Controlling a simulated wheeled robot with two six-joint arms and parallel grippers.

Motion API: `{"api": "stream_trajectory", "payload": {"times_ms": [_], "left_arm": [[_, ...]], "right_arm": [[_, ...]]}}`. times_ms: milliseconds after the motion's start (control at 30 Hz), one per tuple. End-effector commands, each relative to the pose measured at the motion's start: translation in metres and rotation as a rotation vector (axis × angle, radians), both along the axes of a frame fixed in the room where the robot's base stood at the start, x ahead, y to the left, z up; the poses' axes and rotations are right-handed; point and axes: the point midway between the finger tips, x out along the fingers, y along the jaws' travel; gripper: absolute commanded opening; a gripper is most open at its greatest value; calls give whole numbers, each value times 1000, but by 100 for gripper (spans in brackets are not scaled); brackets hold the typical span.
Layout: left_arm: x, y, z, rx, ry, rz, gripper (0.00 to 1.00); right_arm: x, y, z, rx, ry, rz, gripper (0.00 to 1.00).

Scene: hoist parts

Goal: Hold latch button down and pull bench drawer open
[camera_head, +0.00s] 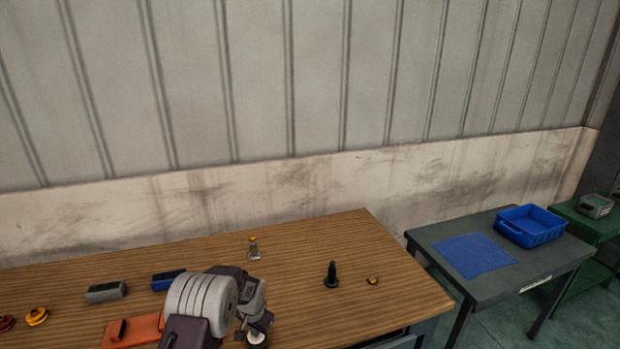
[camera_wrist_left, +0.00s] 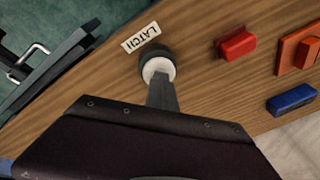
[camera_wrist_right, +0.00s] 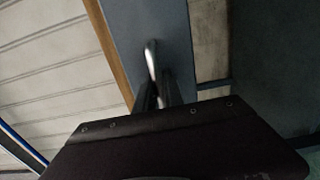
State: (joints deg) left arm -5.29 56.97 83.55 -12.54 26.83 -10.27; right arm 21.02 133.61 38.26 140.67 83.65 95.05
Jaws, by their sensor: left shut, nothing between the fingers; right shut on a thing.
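The latch button (camera_wrist_left: 152,56) is a dark round knob with a pale top, on the wooden bench beside a LATCH label (camera_wrist_left: 141,37). My left gripper (camera_wrist_left: 160,82) is shut and empty, its tips at the button's pale top; they seem to touch it, but I cannot tell how far it is pressed. In the head view the left gripper (camera_head: 255,325) is at the bottom edge. My right gripper (camera_wrist_right: 157,92) is shut on a metal handle (camera_wrist_right: 151,58) in front of a blue-grey drawer front (camera_wrist_right: 172,25). How far the drawer is open is unclear.
The bench top (camera_head: 310,240) holds a dark spindle part (camera_head: 331,274), a small yellow-topped part (camera_head: 254,248) and several blocks. A grey side table with a blue mat (camera_head: 474,255) and blue bin (camera_head: 530,225) stands right. Another metal handle (camera_wrist_left: 35,50) shows in the left wrist view.

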Motion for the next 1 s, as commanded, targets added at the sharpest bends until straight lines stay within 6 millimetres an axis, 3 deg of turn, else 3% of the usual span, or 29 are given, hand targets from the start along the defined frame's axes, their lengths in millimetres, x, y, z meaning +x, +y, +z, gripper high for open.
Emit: {"api": "stream_trajectory", "payload": {"times_ms": [700, 1000], "left_arm": [[-1, 0, -1, 0, 3, 0, 0], [-1, 0, -1, 0, 3, 0, 0]], "right_arm": [[-43, -14, -1, 1, 3, -2, 0], [-50, -16, 0, 1, -1, -1, 0]]}}
